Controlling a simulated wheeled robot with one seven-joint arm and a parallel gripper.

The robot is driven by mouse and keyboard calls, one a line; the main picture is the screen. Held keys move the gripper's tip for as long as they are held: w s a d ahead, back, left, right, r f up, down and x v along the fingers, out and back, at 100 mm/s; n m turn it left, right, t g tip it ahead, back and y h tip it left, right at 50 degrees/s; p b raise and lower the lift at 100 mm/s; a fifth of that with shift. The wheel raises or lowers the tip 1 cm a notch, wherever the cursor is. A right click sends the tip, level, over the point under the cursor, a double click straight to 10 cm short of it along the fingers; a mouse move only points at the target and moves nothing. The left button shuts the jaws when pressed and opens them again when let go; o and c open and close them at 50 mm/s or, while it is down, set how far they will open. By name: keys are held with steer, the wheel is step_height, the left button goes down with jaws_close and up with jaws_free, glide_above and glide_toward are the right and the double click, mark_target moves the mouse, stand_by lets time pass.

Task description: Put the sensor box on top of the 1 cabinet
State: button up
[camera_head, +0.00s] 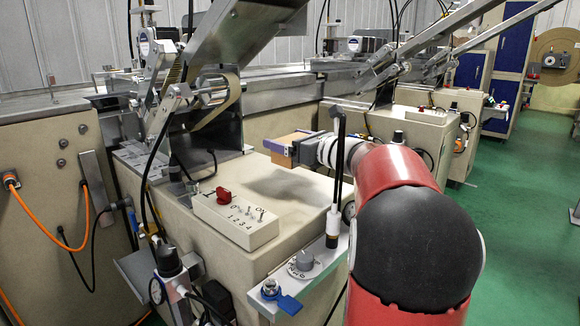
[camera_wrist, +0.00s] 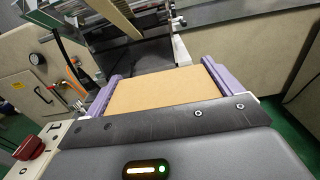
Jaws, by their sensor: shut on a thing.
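My gripper (camera_head: 291,152) is shut on a tan, flat-topped box, which I take as the sensor box (camera_head: 283,142). In the wrist view the sensor box (camera_wrist: 165,92) fills the space between the two purple fingers of my gripper (camera_wrist: 166,82). In the head view the box is held above the beige top of the near machine cabinet (camera_head: 275,187), with a shadow on that top below it. The box looks clear of the surface. No number 1 label shows clearly on this cabinet, so I cannot tell that it is the 1 cabinet.
A switch box (camera_head: 235,216) with a red knob sits on the cabinet's front part. A metal arm and roller assembly (camera_head: 215,92) stands at its back left. A thin black post (camera_head: 337,160) rises near my arm. Green floor (camera_head: 520,205) is free at the right.

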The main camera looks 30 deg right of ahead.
mark_target(290, 162)
steer(key=shift+f+b, duration=0.35)
steer(key=shift+f, duration=2.3)
steer(key=shift+f, duration=0.2)
steer(key=o, duration=0.7)
steer(key=shift+o, duration=0.2)
steer(key=shift+r, duration=0.1)
steer(key=shift+r, duration=0.25)
steer(key=v, duration=1.2)
steer(key=shift+f, duration=0.1)
steer(key=shift+d, duration=0.1)
